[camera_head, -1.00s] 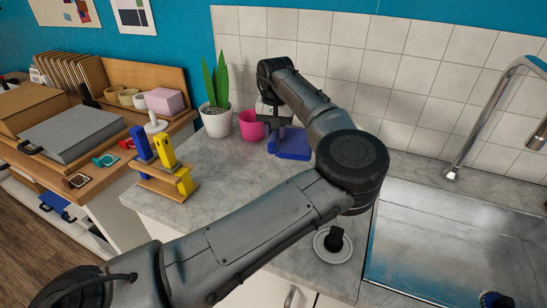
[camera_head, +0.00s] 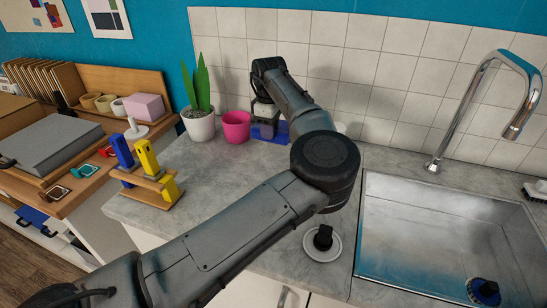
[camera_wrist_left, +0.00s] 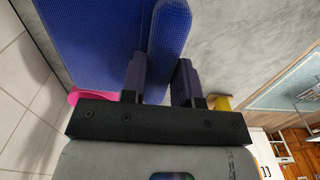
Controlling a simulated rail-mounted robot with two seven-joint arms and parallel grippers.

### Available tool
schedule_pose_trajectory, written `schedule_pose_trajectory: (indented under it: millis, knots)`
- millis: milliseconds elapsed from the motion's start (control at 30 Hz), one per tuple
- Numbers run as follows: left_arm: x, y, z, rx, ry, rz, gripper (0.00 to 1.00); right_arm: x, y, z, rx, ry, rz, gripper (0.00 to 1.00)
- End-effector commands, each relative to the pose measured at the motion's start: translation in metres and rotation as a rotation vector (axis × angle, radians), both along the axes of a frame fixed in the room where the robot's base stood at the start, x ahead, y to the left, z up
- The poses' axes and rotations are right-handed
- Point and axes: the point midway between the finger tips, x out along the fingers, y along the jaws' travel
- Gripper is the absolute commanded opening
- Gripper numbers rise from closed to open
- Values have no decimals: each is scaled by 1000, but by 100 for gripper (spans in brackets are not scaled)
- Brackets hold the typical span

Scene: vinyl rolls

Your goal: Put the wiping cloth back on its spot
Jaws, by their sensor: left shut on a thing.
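The wiping cloth, a blue textured piece (camera_wrist_left: 170,30), shows in the left wrist view between the two dark fingers of my left gripper (camera_wrist_left: 160,82), which is shut on it. A wider flat blue piece (camera_wrist_left: 95,35) lies close beside it on the left; I cannot tell whether they touch. In the head view my left gripper (camera_head: 264,122) is low over the back of the counter near the tiled wall, with blue (camera_head: 284,131) showing around and under it. The arm hides part of this area. My right gripper is not in view.
A pink pot (camera_head: 236,127) stands just left of the gripper, with a potted plant (camera_head: 200,125) further left. A wooden holder (camera_head: 150,192) with blue and yellow items is at the counter's left. The sink (camera_head: 440,235) is right. The middle counter (camera_head: 220,185) is bare.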

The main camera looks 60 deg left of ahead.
Motion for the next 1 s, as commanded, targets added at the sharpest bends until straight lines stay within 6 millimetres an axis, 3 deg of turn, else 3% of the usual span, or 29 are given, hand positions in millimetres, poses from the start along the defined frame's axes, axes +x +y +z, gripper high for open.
schedule_pose_trajectory:
  millis: [300,567,833,1000]
  knots:
    - [0,0,-48,-1,2,19,0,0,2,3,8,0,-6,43]
    - [0,0,-62,0,1,18,0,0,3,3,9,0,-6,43]
    - [-1,0,-92,-1,1,18,0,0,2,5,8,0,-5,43]
    - [-1,0,-95,0,0,18,0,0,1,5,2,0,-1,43]
